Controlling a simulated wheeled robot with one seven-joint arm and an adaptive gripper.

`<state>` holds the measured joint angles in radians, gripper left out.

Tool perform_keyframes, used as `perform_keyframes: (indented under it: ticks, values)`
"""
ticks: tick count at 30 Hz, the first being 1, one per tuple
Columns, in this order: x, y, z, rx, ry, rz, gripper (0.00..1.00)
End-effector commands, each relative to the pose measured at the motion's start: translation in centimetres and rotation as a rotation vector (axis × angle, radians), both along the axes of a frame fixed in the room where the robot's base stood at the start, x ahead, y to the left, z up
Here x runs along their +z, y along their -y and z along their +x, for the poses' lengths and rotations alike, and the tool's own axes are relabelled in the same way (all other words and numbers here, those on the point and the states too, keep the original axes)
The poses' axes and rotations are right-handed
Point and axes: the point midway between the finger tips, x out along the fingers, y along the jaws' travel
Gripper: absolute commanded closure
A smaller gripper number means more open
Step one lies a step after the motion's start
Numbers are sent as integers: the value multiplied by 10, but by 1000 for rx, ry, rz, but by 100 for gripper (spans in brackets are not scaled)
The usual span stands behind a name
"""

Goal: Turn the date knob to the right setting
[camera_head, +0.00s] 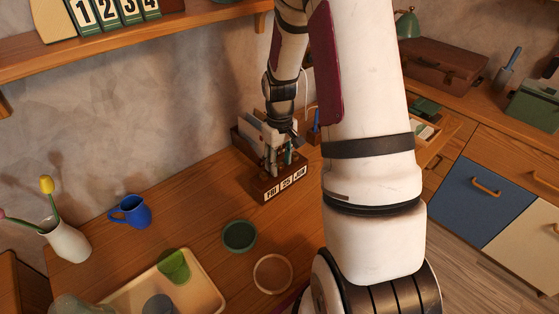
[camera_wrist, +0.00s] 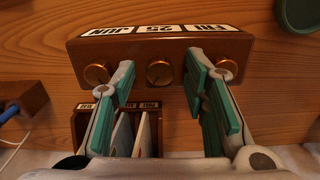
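In the wrist view the block (camera_wrist: 150,46) appears upside down, with three round brass knobs on the side facing my gripper: one by JUN (camera_wrist: 96,74), a middle one by 25 (camera_wrist: 159,72) and one by FRI (camera_wrist: 227,69). My gripper (camera_wrist: 160,66) is open, with its green-padded fingers on either side of the middle knob and a clear gap to it. Nothing is held. In the head view my gripper (camera_head: 280,150) is over the block's rear side and partly hides it.
A letter rack (camera_wrist: 158,110) with envelopes and small labels stands close behind the block. A pen holder (camera_wrist: 22,103) is beside it. A shelf (camera_head: 180,42) is above.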

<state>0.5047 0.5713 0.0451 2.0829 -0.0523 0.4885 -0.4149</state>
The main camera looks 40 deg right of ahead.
Motion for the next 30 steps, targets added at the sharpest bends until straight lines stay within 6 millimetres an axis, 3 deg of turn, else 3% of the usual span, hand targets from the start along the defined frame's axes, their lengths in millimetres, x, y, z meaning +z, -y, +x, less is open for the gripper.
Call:
perform_keyframes:
  ticks: [1,5,11,22,30]
  values:
    - [0,0,0,0,0,0,70]
    - [0,0,0,0,0,0,100]
    - [0,0,0,-16,0,0,100]
    - [0,-1,0,-379,0,0,100]
    - [0,0,0,-421,0,1,100]
